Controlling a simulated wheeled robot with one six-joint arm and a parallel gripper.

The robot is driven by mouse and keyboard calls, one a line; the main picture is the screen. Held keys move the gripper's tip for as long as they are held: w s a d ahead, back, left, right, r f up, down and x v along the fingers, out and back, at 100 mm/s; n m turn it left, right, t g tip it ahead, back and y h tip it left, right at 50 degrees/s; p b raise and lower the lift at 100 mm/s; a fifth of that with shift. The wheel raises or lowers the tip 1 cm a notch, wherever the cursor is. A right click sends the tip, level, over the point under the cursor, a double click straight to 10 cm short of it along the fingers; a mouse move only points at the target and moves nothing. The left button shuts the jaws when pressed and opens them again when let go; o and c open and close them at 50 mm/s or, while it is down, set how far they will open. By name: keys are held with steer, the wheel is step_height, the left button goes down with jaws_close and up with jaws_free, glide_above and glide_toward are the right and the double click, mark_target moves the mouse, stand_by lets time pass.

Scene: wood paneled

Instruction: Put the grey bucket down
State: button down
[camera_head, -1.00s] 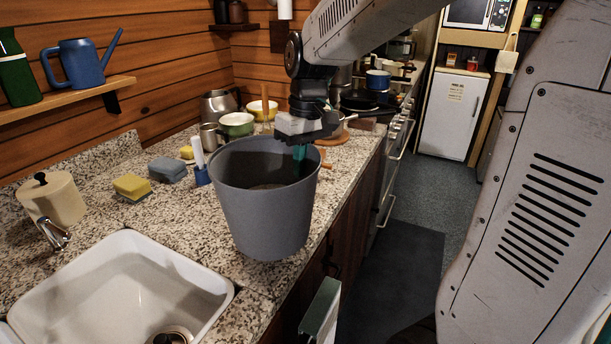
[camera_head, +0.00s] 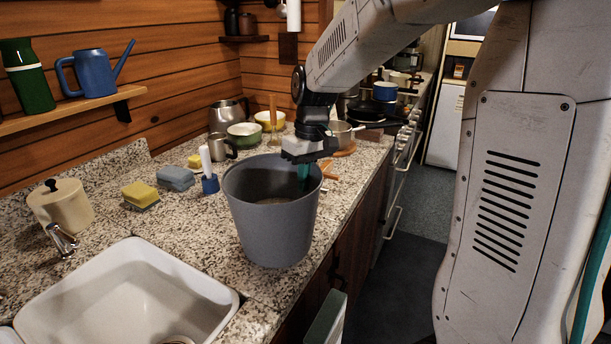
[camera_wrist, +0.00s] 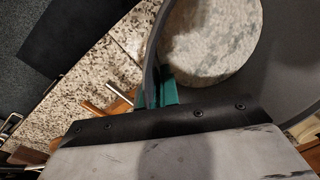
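The grey bucket (camera_head: 270,225) is upright over the granite counter (camera_head: 188,238), close to its front edge and right of the sink. Whether its base touches the counter is hard to tell. My gripper (camera_head: 304,172) comes from above and is shut on the bucket's right-hand rim. One teal finger is inside the wall, and part of the other shows outside it in the wrist view (camera_wrist: 156,94). The wrist view also shows the bucket's inner wall (camera_wrist: 285,75) and a pale, mottled round area at its bottom.
The white sink (camera_head: 60,300) lies at the front left. A blue brush holder (camera_head: 210,184), sponges (camera_head: 141,195) and a metal mug (camera_head: 221,146) stand behind the bucket. Pots and bowls crowd the far counter. The counter between bucket and sink is clear. Floor drops off at right.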

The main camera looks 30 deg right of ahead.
steer(key=c, duration=1.6)
jaws_free()
steer(key=shift+f, duration=0.1)
steer(key=shift+c, duration=0.2)
step_height(320, 180, up, 11)
steer(key=d, duration=0.1)
steer(key=s+a+f+m, duration=0.1)
steer(key=s+a+f, duration=0.1)
steer(key=s, duration=1.1)
steer(key=s+a+f+m+t+h, duration=0.1)
steer(key=s+a+f, duration=0.1)
steer(key=s, duration=1.1)
steer(key=shift+s+a+f+t, duration=0.15)
steer(key=shift+f+t, duration=0.15)
steer(key=shift+f, duration=0.55)
